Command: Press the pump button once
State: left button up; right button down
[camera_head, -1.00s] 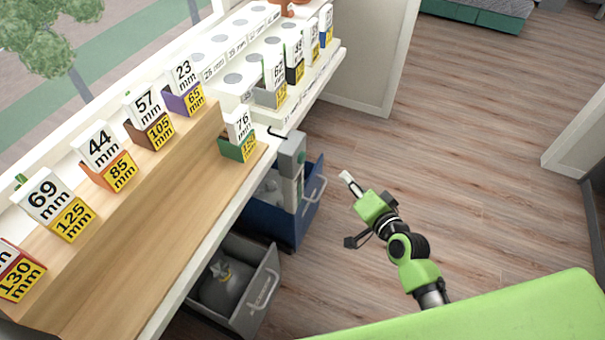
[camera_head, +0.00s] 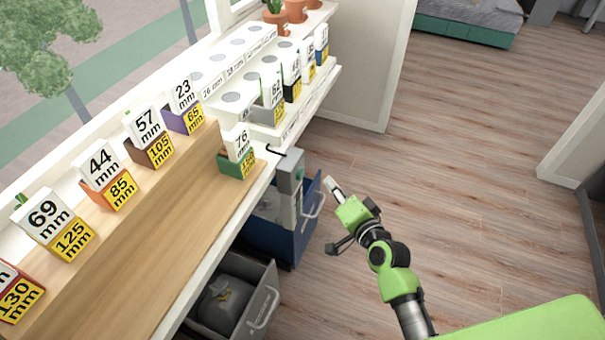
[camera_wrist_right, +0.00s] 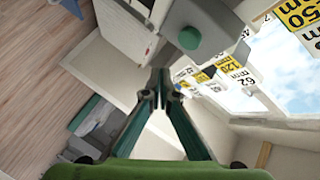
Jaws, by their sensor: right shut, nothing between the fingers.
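A grey pump box (camera_head: 289,190) stands upright at the edge of the white counter, with a thin dark spout at its top. A small green button (camera_head: 298,173) is on its side facing my right gripper. My right gripper (camera_head: 331,186) is shut and empty, to the right of the pump and apart from it. In the right wrist view the closed fingertips (camera_wrist_right: 161,92) are at the middle, and the pump's grey box (camera_wrist_right: 205,18) with its round button (camera_wrist_right: 189,38) is above them. My left gripper is not in view.
The wooden counter (camera_head: 150,240) carries several pots with size labels. A blue open drawer (camera_head: 268,238) and a grey open drawer (camera_head: 268,300) stick out below. The wood floor (camera_head: 440,150) to the right is clear.

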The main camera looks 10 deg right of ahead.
aim_at(302, 175)
jog(key=shift+w+a+p, duration=0.2)
jog(key=shift+w+a, duration=0.4)
jog(key=shift+a, duration=0.35)
jog(key=shift+w+a+p, duration=0.15)
jog(key=shift+w+a, duration=0.4)
jog(key=shift+a, duration=0.35)
jog(key=shift+w+a, duration=0.25)
jog(key=shift+a, duration=0.05)
jog(key=shift+w+a+p, duration=0.3)
jog(key=shift+a+p, duration=0.05)
jog(key=shift+a, duration=0.15)
dwell(0.9)
jog(key=shift+s+d, duration=0.55)
jog(key=shift+d, duration=0.25)
